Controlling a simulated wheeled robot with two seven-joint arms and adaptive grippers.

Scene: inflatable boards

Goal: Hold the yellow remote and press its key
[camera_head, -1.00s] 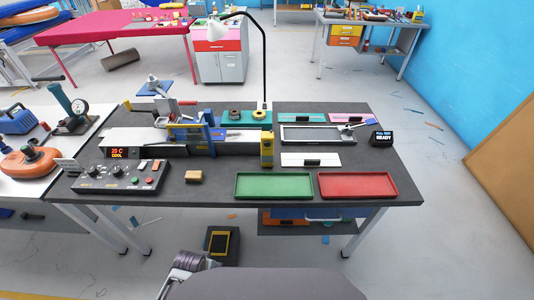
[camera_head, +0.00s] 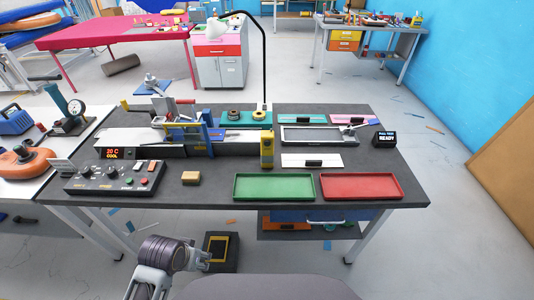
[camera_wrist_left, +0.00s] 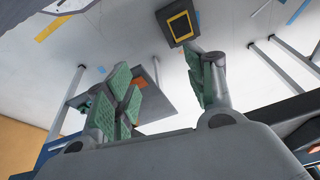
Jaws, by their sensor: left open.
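My left gripper (camera_head: 200,262) is low in front of the bench, below the bench top and well apart from the remote. In the left wrist view its green-padded fingers (camera_wrist_left: 165,92) are spread with nothing between them. My right gripper is not in view.
A green tray (camera_head: 274,198) and a red tray (camera_head: 360,197) lie along the front edge. A black box with a yellow square (camera_head: 222,250) is on the floor near my left gripper.

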